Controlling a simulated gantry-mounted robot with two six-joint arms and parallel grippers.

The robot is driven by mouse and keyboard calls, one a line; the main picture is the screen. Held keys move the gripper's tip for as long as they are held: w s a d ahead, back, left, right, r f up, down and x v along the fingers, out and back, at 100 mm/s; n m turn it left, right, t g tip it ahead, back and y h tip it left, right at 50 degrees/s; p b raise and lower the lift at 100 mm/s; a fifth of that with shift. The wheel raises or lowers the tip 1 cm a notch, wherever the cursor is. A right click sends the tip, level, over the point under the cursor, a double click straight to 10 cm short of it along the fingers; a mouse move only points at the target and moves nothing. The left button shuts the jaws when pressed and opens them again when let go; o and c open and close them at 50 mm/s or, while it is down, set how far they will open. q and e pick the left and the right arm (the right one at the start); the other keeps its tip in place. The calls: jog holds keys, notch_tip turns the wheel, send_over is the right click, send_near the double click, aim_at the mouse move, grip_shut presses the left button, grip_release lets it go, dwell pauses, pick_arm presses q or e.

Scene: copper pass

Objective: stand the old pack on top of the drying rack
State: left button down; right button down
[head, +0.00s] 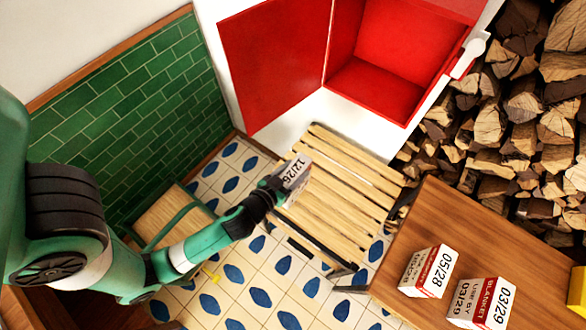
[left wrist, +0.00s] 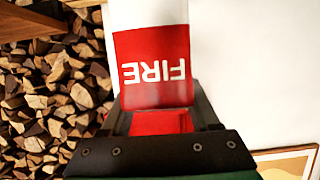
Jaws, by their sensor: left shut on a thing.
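The old pack (head: 296,172), a small white and red box marked 12/26, is in my left gripper (head: 277,187) in the head view. In the left wrist view the pack (left wrist: 152,65) shows a red band with FIRE upside down, between the two dark fingers (left wrist: 163,112). The drying rack (head: 345,200) is a pale slatted wooden stand on a dark frame. The pack is over its left part in the picture; I cannot tell whether it touches the slats. My right gripper is not in view.
A red wall cabinet (head: 375,90) stands open behind the rack, its door (head: 268,65) swung left. A brown table (head: 440,215) at right holds two packs, marked 05/28 (head: 424,271) and 03/29 (head: 482,303). Stacked firewood (head: 520,110) fills the right back. Most rack slats are clear.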

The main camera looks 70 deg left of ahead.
pick_arm(q)
jog(key=w+a+f+b, duration=0.1)
jog(key=a+f+b, duration=0.1)
jog(key=a+f, duration=0.3)
notch_tip(320, 180, down, 4)
jog(key=shift+w+a+f, duration=0.1)
jog(key=shift+w+a, duration=0.15)
jog(key=shift+w, duration=0.05)
jog(key=shift+f, duration=0.1)
jog(key=shift+c, duration=0.6)
grip_release()
